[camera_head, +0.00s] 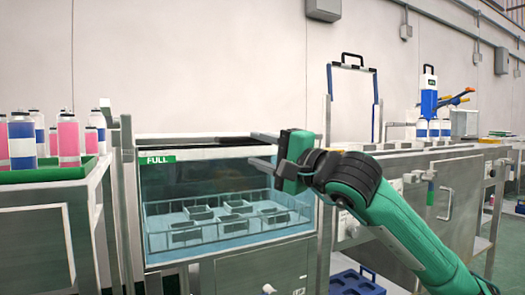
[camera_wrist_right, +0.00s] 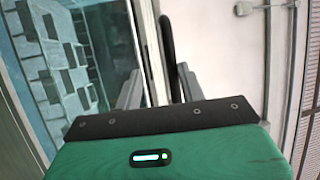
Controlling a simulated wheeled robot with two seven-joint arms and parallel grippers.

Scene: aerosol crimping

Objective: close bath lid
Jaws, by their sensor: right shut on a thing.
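The bath (camera_head: 155,195) is a clear-walled tank of bluish water with a green "FULL" label, left of centre in the head view. A rack (camera_head: 235,207) with several slots sits in the water; it also shows at the left of the right wrist view (camera_wrist_right: 65,65). The lid (camera_head: 205,153) seems to be the dark flat part along the tank's top; its exact angle is hard to tell. My right gripper (camera_head: 262,150) is at the tank's top right edge. My left gripper is not in view.
A green tray (camera_head: 50,176) with several pink and blue bottles stands on a bench at the left. A steel bench (camera_head: 420,155) with a blue device (camera_head: 429,100) stands at the right. A blue crate (camera_head: 355,283) is low in front.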

